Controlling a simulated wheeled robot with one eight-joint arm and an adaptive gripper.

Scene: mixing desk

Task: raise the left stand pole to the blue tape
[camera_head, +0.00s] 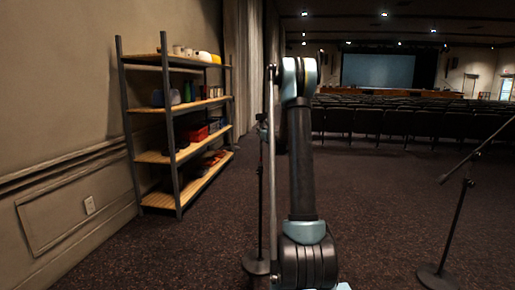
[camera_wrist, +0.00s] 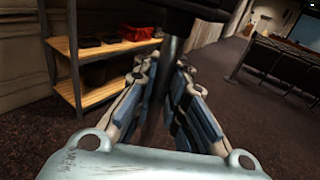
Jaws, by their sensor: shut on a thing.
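The left stand shows in the head view as a thin dark pole (camera_head: 260,205) rising from a round base (camera_head: 257,264) on the carpet, close to the left of my arm. A dark fitting (camera_head: 262,122) sits on it higher up. In the wrist view my gripper (camera_wrist: 163,78) is shut on a dark upright pole (camera_wrist: 155,120), with a finger on each side. A wide dark part (camera_wrist: 185,10) is above the fingers. I cannot make out any blue tape in either view.
A shelf rack (camera_head: 172,110) with several items stands against the left wall. A second stand (camera_head: 455,225) with a slanted boom is at the right. Rows of dark seats (camera_head: 400,120) fill the back. Carpet is clear between my arm and the right stand.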

